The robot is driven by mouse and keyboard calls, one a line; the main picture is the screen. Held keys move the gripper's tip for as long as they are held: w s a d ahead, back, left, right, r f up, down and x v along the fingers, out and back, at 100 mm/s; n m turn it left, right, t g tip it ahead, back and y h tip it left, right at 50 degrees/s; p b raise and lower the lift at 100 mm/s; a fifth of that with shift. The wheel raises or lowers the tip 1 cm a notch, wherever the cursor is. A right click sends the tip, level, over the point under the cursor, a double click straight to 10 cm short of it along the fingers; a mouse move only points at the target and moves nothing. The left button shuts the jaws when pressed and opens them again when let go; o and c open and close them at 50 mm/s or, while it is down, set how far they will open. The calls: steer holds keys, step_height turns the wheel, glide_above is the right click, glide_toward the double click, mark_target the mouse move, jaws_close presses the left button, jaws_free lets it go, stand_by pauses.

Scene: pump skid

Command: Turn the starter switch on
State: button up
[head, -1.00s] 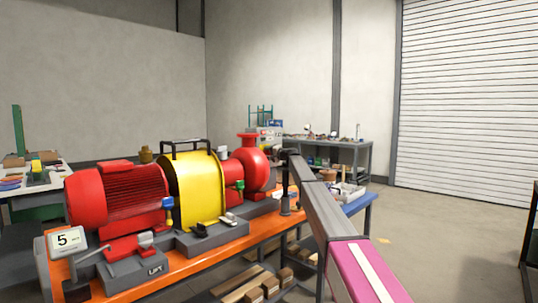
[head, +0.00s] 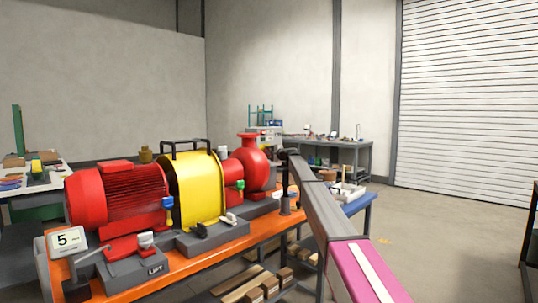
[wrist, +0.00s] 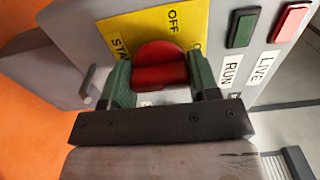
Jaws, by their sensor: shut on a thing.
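The starter switch (wrist: 160,52) is a round red knob on a yellow plate (wrist: 205,22) in the wrist view. The plate reads OFF and, partly hidden, STA. A raised red grip runs across the knob between my fingers; I cannot tell which mark it points to. My gripper (wrist: 161,76) has a green finger on each side of the knob and is shut on it. My dark gripper body hides the lower part of the plate and a white label. In the head view my arm reaches away past the pump; the switch cannot be made out there.
Beside the switch are a green RUN lamp (wrist: 243,27) and a red LIVE lamp (wrist: 291,22). In the head view the red motor (head: 118,192), yellow guard (head: 193,188) and red pump (head: 252,165) stand on an orange skid (head: 190,262). Open floor lies to the right.

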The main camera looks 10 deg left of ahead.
steer(key=o, duration=0.9)
steer(key=v, duration=1)
steer(key=shift+s+d, duration=0.25)
steer(key=shift+d, duration=0.1)
steer(key=shift+d, duration=0.1)
